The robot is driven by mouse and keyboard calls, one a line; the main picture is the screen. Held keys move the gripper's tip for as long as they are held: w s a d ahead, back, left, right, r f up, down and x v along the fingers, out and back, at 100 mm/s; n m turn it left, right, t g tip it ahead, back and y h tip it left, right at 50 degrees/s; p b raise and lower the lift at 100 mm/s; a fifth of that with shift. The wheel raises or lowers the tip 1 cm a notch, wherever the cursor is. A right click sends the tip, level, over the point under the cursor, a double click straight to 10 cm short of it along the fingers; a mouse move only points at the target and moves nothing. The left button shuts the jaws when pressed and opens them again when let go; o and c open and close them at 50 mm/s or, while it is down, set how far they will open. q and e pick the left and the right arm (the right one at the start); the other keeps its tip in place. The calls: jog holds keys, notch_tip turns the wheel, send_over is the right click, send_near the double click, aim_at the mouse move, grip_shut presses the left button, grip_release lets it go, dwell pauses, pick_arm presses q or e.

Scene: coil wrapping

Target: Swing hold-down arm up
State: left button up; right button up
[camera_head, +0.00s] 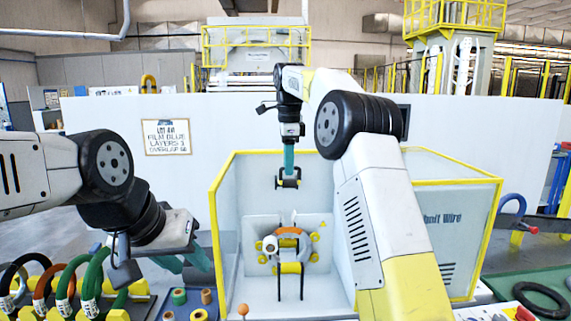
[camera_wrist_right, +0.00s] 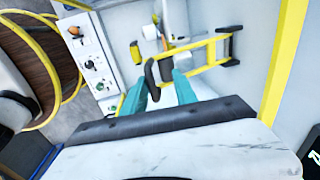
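My right gripper (camera_head: 289,168) hangs with its teal fingers down inside the machine's yellow-edged booth. It also shows in the right wrist view (camera_wrist_right: 164,76), with the fingers apart. A black handle-like bar (camera_wrist_right: 152,80) is by its left fingertip; contact is unclear. A yellow frame with black ends (camera_wrist_right: 203,50), perhaps the hold-down arm, extends beyond the fingertips. In the head view, a dark bracket (camera_head: 279,183) is at the right fingertips. Below is an orange-brown coil (camera_head: 291,233) on the machine's plate. My left gripper (camera_head: 184,262) is open and empty, left of the booth.
Several coloured coils (camera_head: 70,281) stand on a rack at the lower left. Small spools (camera_head: 179,296) sit beside it. The booth's yellow-edged left wall (camera_head: 226,212) lies between my grippers. A black ring (camera_head: 541,299) lies on a green mat at the right.

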jog(key=shift+r, duration=0.1)
jog(key=r, duration=0.4)
jog(key=s+r, duration=0.1)
jog(key=r, duration=0.2)
dwell(0.4)
jog(key=shift+r, duration=0.15)
dwell(0.3)
